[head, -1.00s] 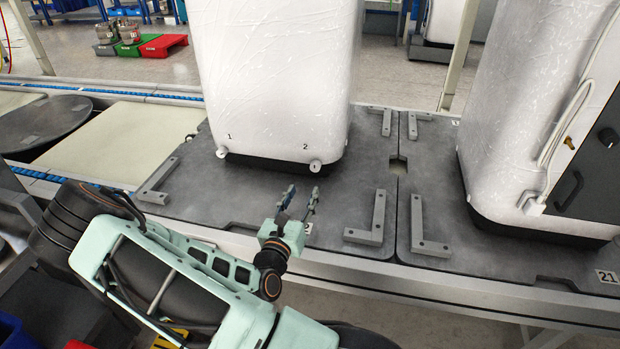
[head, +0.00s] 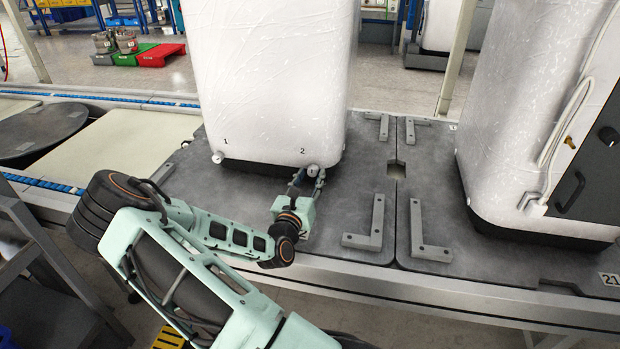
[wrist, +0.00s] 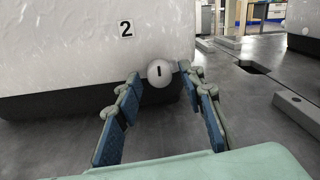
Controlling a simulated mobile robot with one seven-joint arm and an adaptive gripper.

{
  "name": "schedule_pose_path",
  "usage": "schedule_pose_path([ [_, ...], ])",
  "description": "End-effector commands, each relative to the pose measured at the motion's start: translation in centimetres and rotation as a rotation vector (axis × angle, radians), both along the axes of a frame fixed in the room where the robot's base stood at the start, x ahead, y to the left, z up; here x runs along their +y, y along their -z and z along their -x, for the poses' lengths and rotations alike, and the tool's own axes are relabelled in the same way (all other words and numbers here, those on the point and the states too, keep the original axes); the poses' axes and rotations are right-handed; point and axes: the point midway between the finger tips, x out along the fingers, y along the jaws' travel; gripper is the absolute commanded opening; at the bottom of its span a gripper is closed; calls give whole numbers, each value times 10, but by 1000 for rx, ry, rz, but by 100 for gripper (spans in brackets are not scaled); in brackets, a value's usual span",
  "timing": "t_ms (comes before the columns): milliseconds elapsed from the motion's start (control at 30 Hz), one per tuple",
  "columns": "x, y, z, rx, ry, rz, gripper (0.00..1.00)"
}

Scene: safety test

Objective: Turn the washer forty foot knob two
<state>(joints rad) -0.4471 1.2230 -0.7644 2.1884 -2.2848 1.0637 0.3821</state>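The wrapped white washer (head: 270,80) stands on a grey platform, with the labels 1 and 2 low on its front. The foot knob two (head: 312,170) is a round pale knob under label 2, at the washer's lower right corner. In the wrist view this knob (wrist: 160,73) has a short dark upright mark and lies between my fingertips. My gripper (head: 308,178) is open, with its blue-padded fingers on either side of the knob. It also shows in the wrist view (wrist: 162,82). I cannot tell whether the fingers touch the knob. The foot knob one (head: 218,157) is at the lower left corner.
Grey L-shaped brackets (head: 365,228) stand on the platform (head: 350,190) right of my gripper. A second wrapped machine (head: 520,110) stands at right on the neighbouring platform. A dark round turntable (head: 40,130) lies at left.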

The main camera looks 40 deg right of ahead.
Motion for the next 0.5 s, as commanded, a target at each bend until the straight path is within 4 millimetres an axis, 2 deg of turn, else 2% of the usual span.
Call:
schedule_pose_path([
  [33, 0, 0, 0, 0, 0, 0, 28],
  [300, 0, 0, 0, 0, 0, 0, 0],
  [500, 0, -1, 0, 7, 0, 7, 0],
])
